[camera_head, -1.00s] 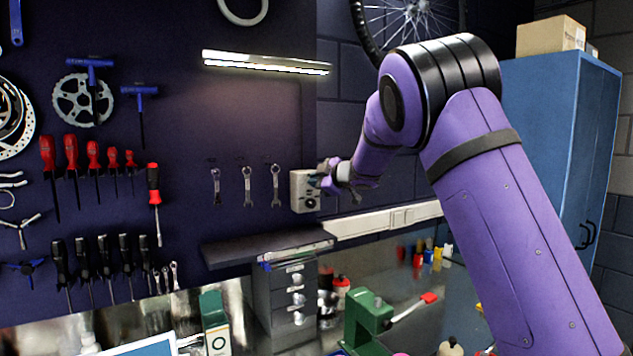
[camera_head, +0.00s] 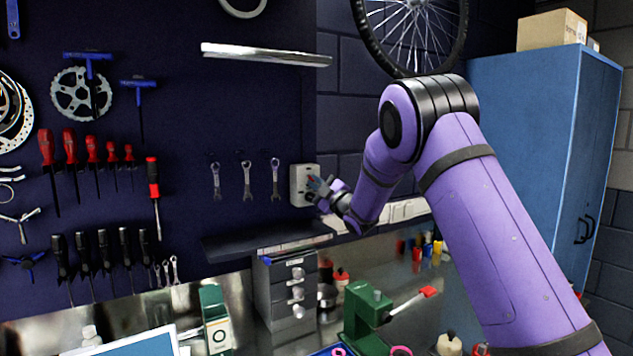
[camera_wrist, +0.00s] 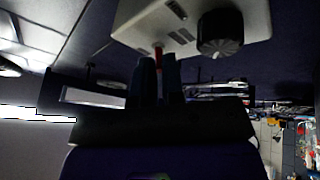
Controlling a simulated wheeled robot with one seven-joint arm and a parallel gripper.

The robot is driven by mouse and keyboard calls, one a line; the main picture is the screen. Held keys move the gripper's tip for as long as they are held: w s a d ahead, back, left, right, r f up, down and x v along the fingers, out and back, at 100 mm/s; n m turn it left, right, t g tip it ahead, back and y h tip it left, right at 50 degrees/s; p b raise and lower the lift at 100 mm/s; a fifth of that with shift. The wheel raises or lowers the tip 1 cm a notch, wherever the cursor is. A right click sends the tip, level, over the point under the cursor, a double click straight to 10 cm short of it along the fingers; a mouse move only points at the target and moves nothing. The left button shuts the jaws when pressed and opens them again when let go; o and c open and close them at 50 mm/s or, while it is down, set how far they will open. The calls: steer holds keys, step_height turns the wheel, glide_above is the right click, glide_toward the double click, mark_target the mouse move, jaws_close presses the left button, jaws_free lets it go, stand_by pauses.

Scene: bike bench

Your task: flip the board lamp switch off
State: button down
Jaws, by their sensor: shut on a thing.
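The board lamp (camera_head: 265,54) is a long bar on the dark pegboard and is unlit. Its switch box (camera_head: 298,186) is a small pale box at the pegboard's right edge. In the wrist view the pale box (camera_wrist: 150,20) fills the top, with a round black knob (camera_wrist: 220,32) and a small red switch lever (camera_wrist: 158,51). My gripper (camera_head: 316,183) is at the box's front face. In the wrist view my gripper's two dark fingers (camera_wrist: 157,62) are close together on the red lever, hiding part of it.
Several wrenches (camera_head: 246,180) hang left of the box. A dark shelf (camera_head: 262,241) juts out below it, over a grey drawer unit (camera_head: 287,290). A green tool (camera_head: 367,320) with a red-tipped handle stands on the bench. A blue cabinet (camera_head: 530,150) stands at the right.

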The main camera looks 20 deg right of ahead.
steer(key=shift+w+f+n+t+y, duration=0.15)
steer(key=shift+f+n+t+y, duration=0.3)
steer(key=shift+y, duration=0.45)
steer(key=shift+t, duration=0.25)
steer(key=c, duration=1.2)
jaws_free()
steer(key=shift+a, duration=0.1)
